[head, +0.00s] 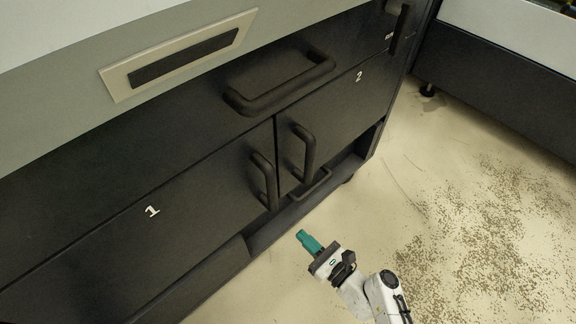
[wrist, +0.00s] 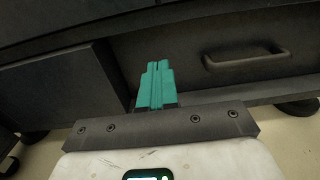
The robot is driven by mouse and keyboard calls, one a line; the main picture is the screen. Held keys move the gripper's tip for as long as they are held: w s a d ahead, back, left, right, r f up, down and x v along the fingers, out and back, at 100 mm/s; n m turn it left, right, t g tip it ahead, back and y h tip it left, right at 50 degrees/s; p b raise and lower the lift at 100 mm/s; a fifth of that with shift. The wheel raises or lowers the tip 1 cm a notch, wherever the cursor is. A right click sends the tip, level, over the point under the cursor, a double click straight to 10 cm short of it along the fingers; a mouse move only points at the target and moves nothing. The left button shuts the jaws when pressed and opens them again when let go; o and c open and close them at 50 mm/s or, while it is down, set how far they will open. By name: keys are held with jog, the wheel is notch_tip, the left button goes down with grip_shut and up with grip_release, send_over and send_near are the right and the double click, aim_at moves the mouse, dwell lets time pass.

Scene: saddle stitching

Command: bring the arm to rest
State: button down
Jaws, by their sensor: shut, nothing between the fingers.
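My gripper (head: 303,235) has teal fingers pressed together, with nothing between them. In the head view it is at the lower middle, in front of the dark cabinet and apart from it, above the pale floor. My white arm runs from it to the bottom edge. In the wrist view the shut fingers (wrist: 157,66) point toward the cabinet's low dark front.
The dark cabinet (head: 200,190) has doors marked 1 and 2, with handles (head: 264,180) and a wide drawer handle (head: 280,85). A low handle (wrist: 245,60) shows in the wrist view. Another unit (head: 500,80) stands at right. Floor (head: 490,240) at right is speckled but clear of objects.

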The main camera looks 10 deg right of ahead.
jog(key=s+d+n+g, duration=0.2)
jog(key=s+n+g, duration=0.9)
jog(key=n, duration=0.9)
jog(key=s+d+r+n+g+h, duration=0.1)
jog(key=s+d+r+n+h, duration=0.25)
jog(key=s+d+h, duration=0.35)
jog(key=s+d+r+n+g+h, duration=0.1)
jog(key=s+d+r+n+h, duration=0.3)
jog(key=d, duration=0.5)
notch_tip(320, 180, up, 34)
jog(key=s+d+p, duration=0.1)
jog(key=p, duration=3.3)
jog(key=shift+r+n+g+p, duration=0.2)
jog(key=shift+n+g+p, duration=0.1)
jog(key=shift+n+p, duration=0.15)
